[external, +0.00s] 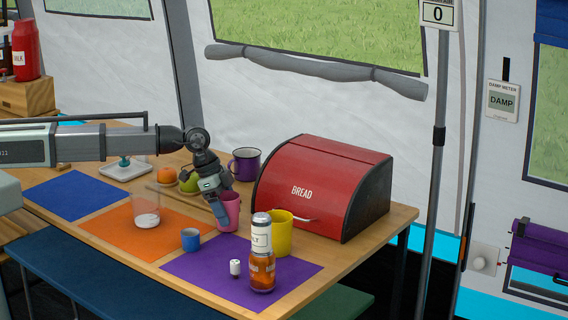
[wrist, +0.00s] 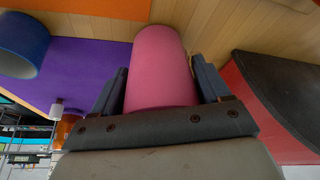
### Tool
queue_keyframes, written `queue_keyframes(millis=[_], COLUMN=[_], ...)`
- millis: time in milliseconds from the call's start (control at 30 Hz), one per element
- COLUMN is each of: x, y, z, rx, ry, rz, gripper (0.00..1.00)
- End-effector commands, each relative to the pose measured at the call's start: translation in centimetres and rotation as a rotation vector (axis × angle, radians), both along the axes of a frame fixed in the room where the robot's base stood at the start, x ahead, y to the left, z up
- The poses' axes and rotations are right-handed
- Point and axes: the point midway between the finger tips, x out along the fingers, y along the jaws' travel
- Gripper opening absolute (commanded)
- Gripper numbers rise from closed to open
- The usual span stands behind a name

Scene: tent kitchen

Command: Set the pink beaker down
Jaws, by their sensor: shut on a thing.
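The pink beaker (external: 231,214) is near the middle of the table, by the corner where the orange and purple mats come close. My gripper (external: 222,208) reaches down to it from the upper left and is shut on it. In the wrist view the pink beaker (wrist: 160,62) fills the space between the two dark fingers of my gripper (wrist: 160,88). It looks about upright. Its base is at or just above the wooden table (external: 390,219); I cannot tell whether it touches.
A yellow mug (external: 283,237) stands close on the right, before the red bread bin (external: 318,180). A purple mug (external: 244,164) is behind. A blue cup (external: 190,240) and clear glass (external: 146,212) are left. A jar (external: 262,277) stands on the purple mat (external: 210,272).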

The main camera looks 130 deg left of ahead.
Motion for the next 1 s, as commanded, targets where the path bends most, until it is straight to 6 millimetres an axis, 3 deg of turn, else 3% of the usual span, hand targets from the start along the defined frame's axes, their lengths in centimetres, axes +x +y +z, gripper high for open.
queue_keyframes(millis=[367,400,600,1000], x=[0.01,0.01,0.01,-0.20], y=[0.01,0.00,0.01,-0.09], z=[-0.29,-0.23,-0.22,0.56], rx=[0.000,0.000,0.000,0.002], ry=[0.000,-0.001,-0.001,-0.001], rz=[0.000,0.000,0.000,0.000], gripper=[0.47,0.80,0.99,1.00])
